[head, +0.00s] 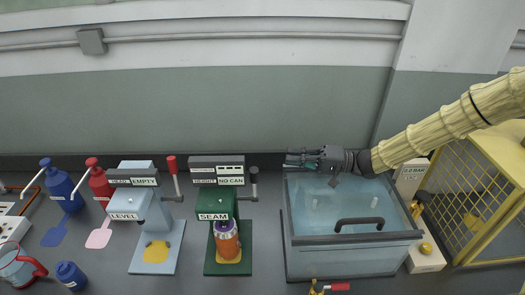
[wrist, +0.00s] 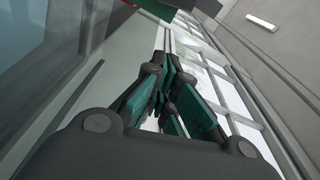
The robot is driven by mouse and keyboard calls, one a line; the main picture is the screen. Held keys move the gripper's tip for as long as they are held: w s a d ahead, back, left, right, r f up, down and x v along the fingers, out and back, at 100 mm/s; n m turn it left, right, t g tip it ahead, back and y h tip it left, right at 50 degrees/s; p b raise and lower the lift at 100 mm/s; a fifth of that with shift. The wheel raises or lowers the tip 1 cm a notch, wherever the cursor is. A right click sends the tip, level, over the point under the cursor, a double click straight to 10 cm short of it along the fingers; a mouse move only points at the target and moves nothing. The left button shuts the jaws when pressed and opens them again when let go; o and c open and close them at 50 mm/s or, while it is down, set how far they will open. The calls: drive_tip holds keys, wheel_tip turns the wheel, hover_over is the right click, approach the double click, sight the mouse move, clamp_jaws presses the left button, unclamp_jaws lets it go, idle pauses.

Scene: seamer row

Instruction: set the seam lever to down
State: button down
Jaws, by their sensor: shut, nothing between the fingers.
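The green seam machine (head: 214,203) is labelled SEAM and stands at the middle of the bench. Its seam lever (head: 253,176) is on its right side, a short arm with a dark knob pointing up. An orange can (head: 227,243) with a purple top sits under the machine's head. The machine's display (head: 231,181) reads NO CAN. My gripper (head: 290,161) reaches in from the right, above the back of the glass-sided tank, with its fingers shut and empty. The fingertips point left, to the right of the lever and apart from it. The wrist view shows the dark and teal fingers (wrist: 165,65) together.
The clear tank (head: 350,262) with a dark handle stands below my gripper. A pale blue LEVEL machine (head: 126,215) with a red-knobbed lever (head: 171,164) stands left of the seam machine. Blue and red pump bottles are further left. A yellow mesh guard (head: 490,190) is at right.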

sight(254, 182)
drive_tip(key=w+a+p, duration=0.2)
drive_tip(key=a+p, duration=0.2)
drive_tip(key=a, duration=0.7)
drive_tip(key=shift+s+d+f+p, duration=0.1)
drive_tip(key=shift+s+d+p, duration=0.1)
drive_tip(key=shift+s+p, duration=0.35)
drive_tip(key=shift+s+d+f+p, duration=0.1)
drive_tip(key=shift+s+d+p, duration=0.1)
drive_tip(key=shift+s, duration=0.7)
drive_tip(key=shift+s+d+f+p, duration=0.15)
drive_tip(key=shift+s+p, duration=0.25)
drive_tip(key=shift+s, duration=0.3)
drive_tip(key=shift+r, duration=0.1)
